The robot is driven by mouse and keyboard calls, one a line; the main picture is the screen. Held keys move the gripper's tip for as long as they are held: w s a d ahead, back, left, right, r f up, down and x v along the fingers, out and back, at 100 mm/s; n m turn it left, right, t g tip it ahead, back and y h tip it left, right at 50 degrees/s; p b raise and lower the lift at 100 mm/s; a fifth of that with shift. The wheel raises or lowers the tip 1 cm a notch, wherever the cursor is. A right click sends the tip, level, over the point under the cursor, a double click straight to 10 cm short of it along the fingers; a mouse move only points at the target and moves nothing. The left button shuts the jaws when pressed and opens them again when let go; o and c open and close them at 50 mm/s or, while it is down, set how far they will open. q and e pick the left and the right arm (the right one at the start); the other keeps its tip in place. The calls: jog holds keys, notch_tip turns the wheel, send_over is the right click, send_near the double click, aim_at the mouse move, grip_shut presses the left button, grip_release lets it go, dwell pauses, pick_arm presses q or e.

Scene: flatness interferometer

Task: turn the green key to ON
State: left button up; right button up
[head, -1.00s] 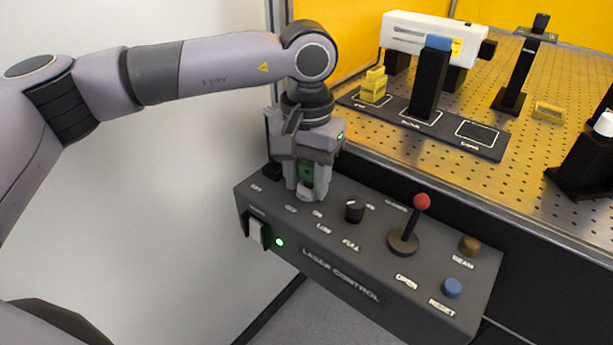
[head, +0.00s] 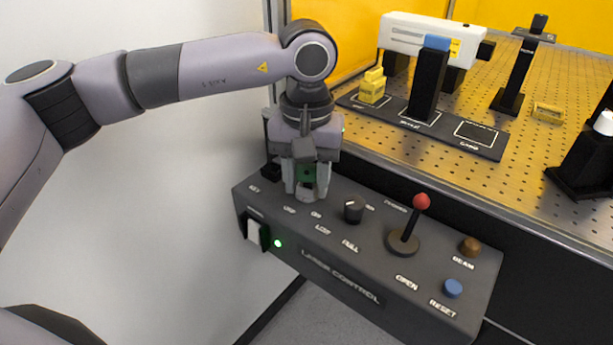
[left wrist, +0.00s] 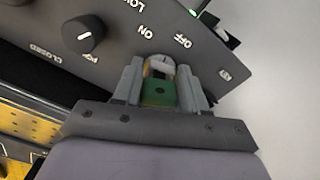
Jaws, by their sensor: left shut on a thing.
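The green key (head: 307,174) stands in its lock at the left end of the laser control panel (head: 340,284). My left gripper (head: 306,188) points down over it and is shut on the key, one finger on each side. In the left wrist view the green key (left wrist: 158,93) lies between the two grey fingers, in front of the pale round lock (left wrist: 160,66). The OFF label (left wrist: 183,41) and ON label (left wrist: 146,31) lie just past the lock there. My right gripper is not in view.
Right of the key are a black knob (head: 354,209), a red-tipped lever (head: 408,230), a brown BEAM button (head: 470,247) and a blue RESET button (head: 452,288). A white rocker switch (head: 254,232) and lit green lamp (head: 278,243) are on the front. A perforated bench (head: 565,160) stands behind.

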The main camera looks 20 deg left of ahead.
pick_arm(q)
jog(key=shift+d+n, duration=0.1)
jog(key=shift+n, duration=0.9)
jog(key=shift+f, duration=0.1)
jog(key=shift+n+b, duration=0.35)
jog(key=shift+n, duration=0.85)
